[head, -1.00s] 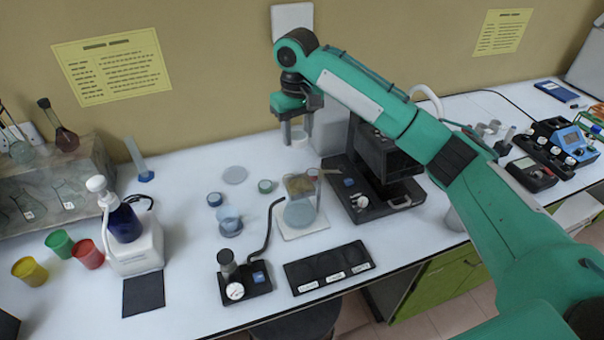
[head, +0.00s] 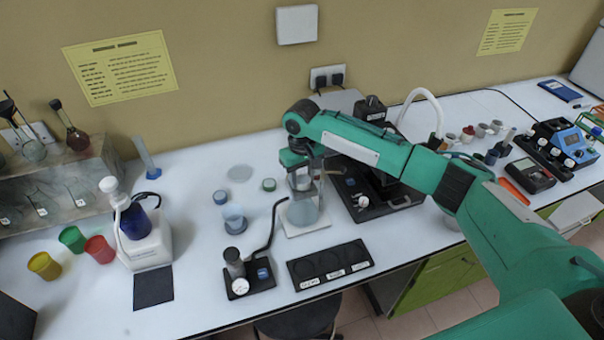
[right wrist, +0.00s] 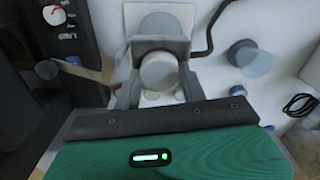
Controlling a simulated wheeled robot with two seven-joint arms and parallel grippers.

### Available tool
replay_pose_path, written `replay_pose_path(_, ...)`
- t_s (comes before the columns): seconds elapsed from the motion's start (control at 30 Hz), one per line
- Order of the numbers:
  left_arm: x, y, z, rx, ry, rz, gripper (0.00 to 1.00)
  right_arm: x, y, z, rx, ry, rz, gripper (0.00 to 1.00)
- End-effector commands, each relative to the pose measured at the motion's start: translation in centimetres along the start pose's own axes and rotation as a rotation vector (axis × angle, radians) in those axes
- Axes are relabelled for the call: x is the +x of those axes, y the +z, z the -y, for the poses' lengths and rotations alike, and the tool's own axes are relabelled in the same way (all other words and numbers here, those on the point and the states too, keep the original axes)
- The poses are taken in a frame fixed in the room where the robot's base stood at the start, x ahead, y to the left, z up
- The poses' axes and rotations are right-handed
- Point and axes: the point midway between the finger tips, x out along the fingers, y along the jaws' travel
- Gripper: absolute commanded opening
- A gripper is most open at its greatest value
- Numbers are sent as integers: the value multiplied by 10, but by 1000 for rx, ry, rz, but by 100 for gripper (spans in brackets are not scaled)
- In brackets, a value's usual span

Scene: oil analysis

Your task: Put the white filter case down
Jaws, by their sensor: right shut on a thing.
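My right gripper (head: 302,186) is shut on the white filter case (head: 300,181), a small round pale piece. It hangs at the back of the white square plate with a grey-blue disc (head: 302,212). In the right wrist view the case (right wrist: 159,71) sits between the two grey fingers, and the plate with its disc (right wrist: 160,24) shows beyond it. I cannot tell whether the case touches anything below. My left gripper is not in view.
A black instrument (head: 385,200) stands close on the right. A blue-lidded jar (head: 234,218), small round lids (head: 269,184) and a bent black tube (head: 270,232) are on the left. A black labelled tray (head: 330,264) lies in front. Bare white bench lies further left.

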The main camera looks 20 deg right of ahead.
Motion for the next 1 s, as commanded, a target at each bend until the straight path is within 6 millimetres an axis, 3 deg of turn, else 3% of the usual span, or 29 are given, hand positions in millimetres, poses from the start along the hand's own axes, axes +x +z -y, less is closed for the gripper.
replay_pose_path(0.2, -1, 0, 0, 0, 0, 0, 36, 2, 0, 0, 0, -1, 1, 20)
replay_pose_path(0.23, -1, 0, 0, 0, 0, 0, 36, 2, 0, 0, 0, -1, 0, 44)
replay_pose_path(0.33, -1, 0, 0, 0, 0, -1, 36, 2, 0, 0, 0, -1, 0, 63)
replay_pose_path(0.73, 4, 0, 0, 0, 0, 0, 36, -4, -1, 0, 0, -1, -2, 64)
replay_pose_path(1.0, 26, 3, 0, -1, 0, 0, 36, -54, -2, 0, -2, -1, -6, 64)
